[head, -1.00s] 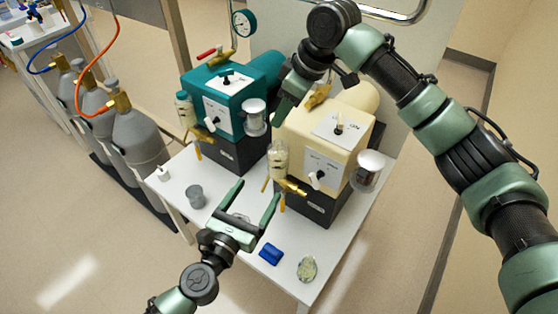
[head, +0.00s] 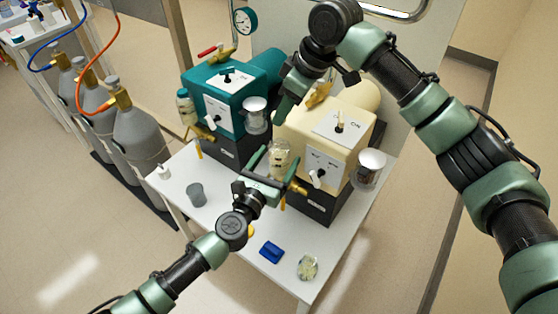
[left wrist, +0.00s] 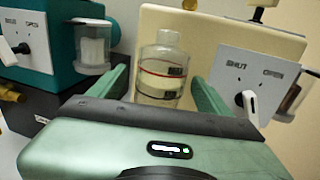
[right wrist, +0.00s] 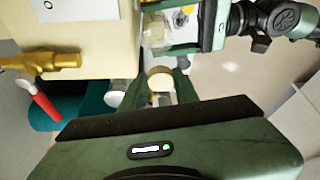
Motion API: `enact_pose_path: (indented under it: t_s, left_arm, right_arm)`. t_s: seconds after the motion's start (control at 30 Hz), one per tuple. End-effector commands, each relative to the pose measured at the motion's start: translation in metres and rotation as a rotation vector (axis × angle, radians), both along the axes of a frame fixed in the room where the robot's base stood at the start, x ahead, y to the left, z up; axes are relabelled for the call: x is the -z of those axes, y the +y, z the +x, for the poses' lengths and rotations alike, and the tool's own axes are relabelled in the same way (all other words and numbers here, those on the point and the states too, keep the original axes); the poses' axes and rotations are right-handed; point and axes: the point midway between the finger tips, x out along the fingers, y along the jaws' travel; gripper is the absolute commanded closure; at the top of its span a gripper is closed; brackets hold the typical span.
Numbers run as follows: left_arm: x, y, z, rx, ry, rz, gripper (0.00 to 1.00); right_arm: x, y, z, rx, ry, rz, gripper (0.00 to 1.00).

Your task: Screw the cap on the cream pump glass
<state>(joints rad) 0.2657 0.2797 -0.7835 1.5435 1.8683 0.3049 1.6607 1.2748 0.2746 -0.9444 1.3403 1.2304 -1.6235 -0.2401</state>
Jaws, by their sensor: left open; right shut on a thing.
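The cream pump (head: 295,135) stands on the table's right. Its clear glass (head: 280,157), upright on the pump's left side, has a neck and dark bands in the left wrist view (left wrist: 162,70). My left gripper (head: 282,165) is open, with one finger on each side of the glass; contact is not clear. My right gripper (head: 287,105) is above the glass, by the cream pump's upper left. In the right wrist view its fingers are shut on a small round tan cap (right wrist: 160,78). The cap is not discernible in the head view.
The teal pump (head: 215,95) stands on the left, its own glass (head: 187,107) beside it. Gas cylinders (head: 140,140) stand to the left.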

Motion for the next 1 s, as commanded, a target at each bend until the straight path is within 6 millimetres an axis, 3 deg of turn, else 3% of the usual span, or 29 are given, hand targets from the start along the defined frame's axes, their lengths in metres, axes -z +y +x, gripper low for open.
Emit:
enact_pose_path:
  t_s: [0.23,0.5,0.53,0.77,1.0]
  left_arm:
    - [0.0,0.0,0.0,0.001,0.0,0.0,0.21]
    - [0.0,0.0,0.0,0.001,0.0,0.0,0.97]
    - [0.0,0.0,0.0,0.001,0.0,0.0,1.0]
    - [0.0,0.0,0.0,0.001,0.0,0.0,1.0]
    - [0.0,0.0,0.0,0.001,0.0,0.0,1.0]
  right_arm:
    - [0.0,0.0,0.0,0.0,0.0,0.0,1.0]
    - [0.0,0.0,0.0,0.0,0.0,0.0,1.0]
    - [0.0,0.0,0.0,0.0,0.0,0.0,1.0]
    - [0.008,0.0,0.0,0.001,0.002,0.0,1.0]
    - [0.042,0.0,-0.001,0.0,0.002,0.002,1.0]
